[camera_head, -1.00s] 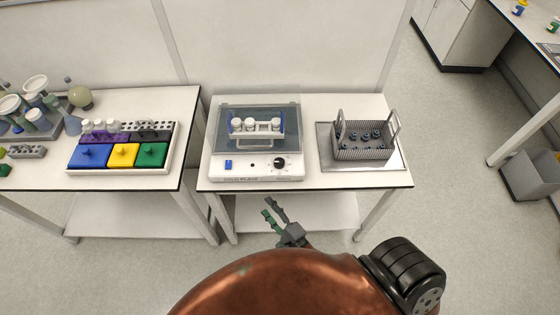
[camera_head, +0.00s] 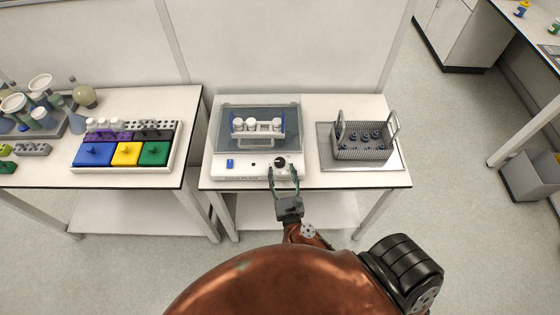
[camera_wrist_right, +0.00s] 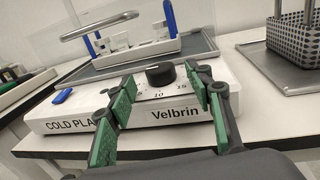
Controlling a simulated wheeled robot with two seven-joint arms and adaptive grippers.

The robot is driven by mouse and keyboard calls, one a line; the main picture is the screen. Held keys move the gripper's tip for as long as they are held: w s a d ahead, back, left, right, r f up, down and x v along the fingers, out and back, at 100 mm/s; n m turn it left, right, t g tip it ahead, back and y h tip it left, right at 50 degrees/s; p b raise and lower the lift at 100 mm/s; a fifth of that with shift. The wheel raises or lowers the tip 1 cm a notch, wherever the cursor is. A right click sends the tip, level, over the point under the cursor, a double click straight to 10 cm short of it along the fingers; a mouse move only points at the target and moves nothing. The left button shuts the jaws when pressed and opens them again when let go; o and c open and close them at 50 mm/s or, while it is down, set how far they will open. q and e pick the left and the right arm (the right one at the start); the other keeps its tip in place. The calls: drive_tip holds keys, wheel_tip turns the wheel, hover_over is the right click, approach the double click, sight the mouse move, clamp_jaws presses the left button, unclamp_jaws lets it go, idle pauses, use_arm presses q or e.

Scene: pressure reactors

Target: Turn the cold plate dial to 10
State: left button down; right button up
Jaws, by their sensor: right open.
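The cold plate (camera_head: 225,173) is a white box on the middle table, labelled "COLD PLATE" and "Velbrin" in the wrist view (camera_wrist_right: 85,113). Its black dial (camera_head: 280,161) is on the right of the front; the wrist view shows the dial (camera_wrist_right: 160,74) with marks 10 and 15 beside it. My right gripper (camera_head: 283,172) is open at the front of the cold plate, its fingers apart. In the wrist view the green-padded fingers (camera_wrist_right: 160,93) lie on either side of the dial, nearer the camera and apparently not touching it. My left gripper is not in view.
A rack of white-capped vials (camera_head: 258,126) stands on the plate. A blue switch (camera_head: 230,163) is left of the dial. A metal basket (camera_head: 362,148) on a tray stands right.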

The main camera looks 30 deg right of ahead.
sight(281, 166)
drive_tip(key=x, duration=0.5)
drive_tip(key=shift+c, duration=0.6)
drive_tip(key=c, duration=1)
drive_tip(key=shift+c, duration=0.2)
